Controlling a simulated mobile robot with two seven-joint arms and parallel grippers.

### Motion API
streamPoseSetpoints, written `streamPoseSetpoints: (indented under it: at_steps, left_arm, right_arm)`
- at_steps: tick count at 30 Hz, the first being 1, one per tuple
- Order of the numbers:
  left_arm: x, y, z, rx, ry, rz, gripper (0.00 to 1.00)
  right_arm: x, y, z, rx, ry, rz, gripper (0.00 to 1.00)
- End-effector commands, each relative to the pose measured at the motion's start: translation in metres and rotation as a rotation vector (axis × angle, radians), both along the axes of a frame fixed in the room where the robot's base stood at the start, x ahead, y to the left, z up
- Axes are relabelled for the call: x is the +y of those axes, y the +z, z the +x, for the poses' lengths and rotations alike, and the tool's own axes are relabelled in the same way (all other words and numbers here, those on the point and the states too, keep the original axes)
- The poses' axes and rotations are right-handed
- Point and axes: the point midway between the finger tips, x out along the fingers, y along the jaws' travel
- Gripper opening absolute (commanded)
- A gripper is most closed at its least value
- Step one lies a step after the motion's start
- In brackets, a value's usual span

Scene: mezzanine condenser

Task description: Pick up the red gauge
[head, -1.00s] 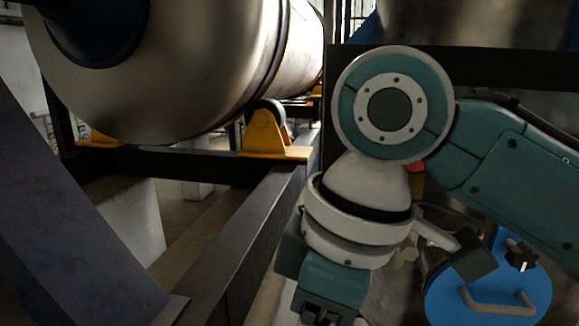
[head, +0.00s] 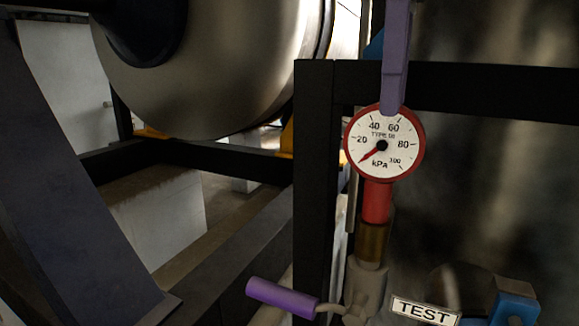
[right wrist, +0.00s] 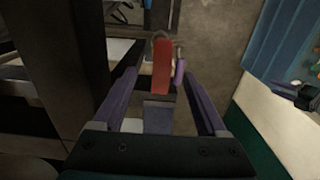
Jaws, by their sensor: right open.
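The red gauge (head: 414,168) stands upright in the head view, with a white kPa dial facing me. A red stem and a brass fitting (head: 371,243) lie below it. My right gripper (head: 394,104) comes down from above, and its near purple finger overlaps the top of the dial. In the right wrist view the gauge (right wrist: 162,66) shows as a narrow red shape between the two spread fingers of the right gripper (right wrist: 160,76). That gripper is open, with gaps on both sides of the gauge. My left gripper is not in view.
A black frame post (head: 314,180) stands just left of the gauge, and a dark crossbar (head: 480,92) runs behind it. A purple lever (head: 282,298), a TEST label (head: 424,312) and a blue part (head: 516,302) are below. A large metal drum (head: 230,80) fills the upper left.

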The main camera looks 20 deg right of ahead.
Motion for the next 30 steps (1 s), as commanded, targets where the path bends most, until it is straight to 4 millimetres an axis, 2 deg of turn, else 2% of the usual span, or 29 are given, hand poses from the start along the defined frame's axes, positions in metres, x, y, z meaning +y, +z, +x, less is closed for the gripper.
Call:
streamPoseSetpoints:
  at_steps: [2,9,17,25,30]
  left_arm:
    - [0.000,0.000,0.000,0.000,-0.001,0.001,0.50]
    - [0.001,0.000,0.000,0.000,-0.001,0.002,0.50]
    - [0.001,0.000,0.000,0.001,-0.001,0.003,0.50]
    - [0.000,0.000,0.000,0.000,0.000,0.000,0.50]
    - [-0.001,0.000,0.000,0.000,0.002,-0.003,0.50]
  right_arm:
    - [-0.001,-0.003,-0.001,0.003,-0.003,0.002,0.75]
    - [0.000,-0.034,0.000,0.004,-0.001,0.003,0.75]
    - [0.002,-0.051,0.000,0.002,0.000,0.004,0.75]
    - [0.007,-0.087,0.003,0.003,0.000,0.005,0.75]
    - [0.006,-0.096,0.003,0.000,-0.002,0.003,0.75]
